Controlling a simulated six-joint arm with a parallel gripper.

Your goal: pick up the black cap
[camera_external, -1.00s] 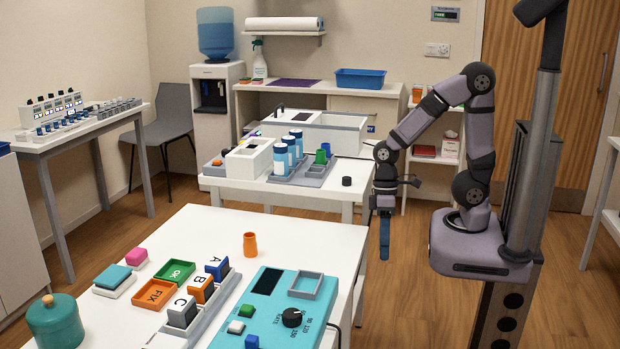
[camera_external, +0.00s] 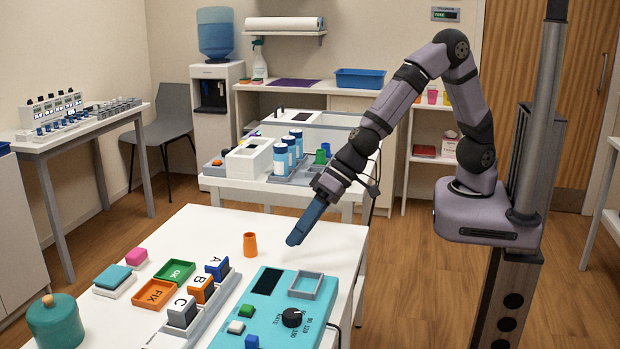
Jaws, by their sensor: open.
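The small black cap that stood at the right end of the back white table is not visible now; my arm covers that spot. My gripper (camera_external: 303,225), with blue fingers, hangs tilted down to the left above the back part of the near white table (camera_external: 340,240). It is right of the orange cup and above the teal device. The fingers are seen edge-on and overlap, and nothing shows between them.
The near table holds an orange cup (camera_external: 250,245), a teal device (camera_external: 265,310) with a black dial, lettered blocks in a grey rack (camera_external: 215,305) and small trays. The back table carries blue-capped bottles (camera_external: 281,160) and a green cup (camera_external: 320,157). The near table's back-right area is clear.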

